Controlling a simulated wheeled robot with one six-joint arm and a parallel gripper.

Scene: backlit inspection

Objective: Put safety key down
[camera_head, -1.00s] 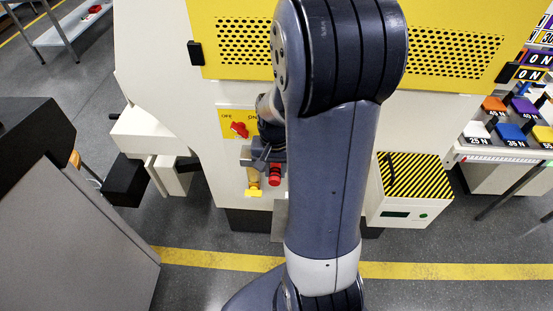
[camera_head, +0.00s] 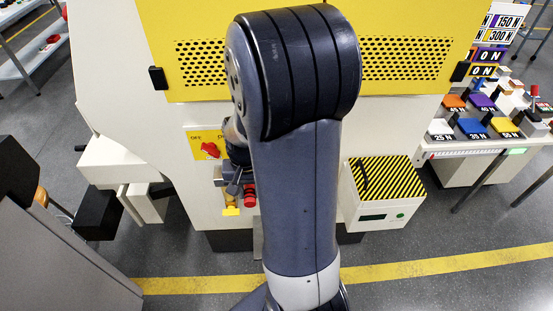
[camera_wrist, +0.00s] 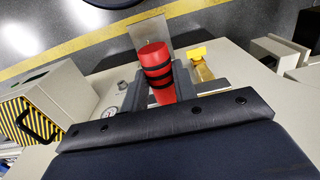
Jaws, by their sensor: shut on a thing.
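My gripper (camera_wrist: 160,88) is shut on a red cylinder with black bands (camera_wrist: 157,72), which I take for the safety key. In the head view the red cylinder (camera_head: 249,195) shows low on the machine's front, with my gripper (camera_head: 236,178) just above it, partly hidden by my arm. A yellow tag-like piece (camera_wrist: 200,68) is beside the cylinder, on its right in the wrist view and on its left in the head view (camera_head: 230,210). I cannot tell whether the cylinder touches a holder.
A red OFF/ON switch (camera_head: 210,150) is on a yellow plate above. A striped box (camera_head: 384,180) projects right of my arm. A black block (camera_head: 97,213) juts out at left. A table with coloured blocks (camera_head: 470,150) is at right. Floor in front is clear.

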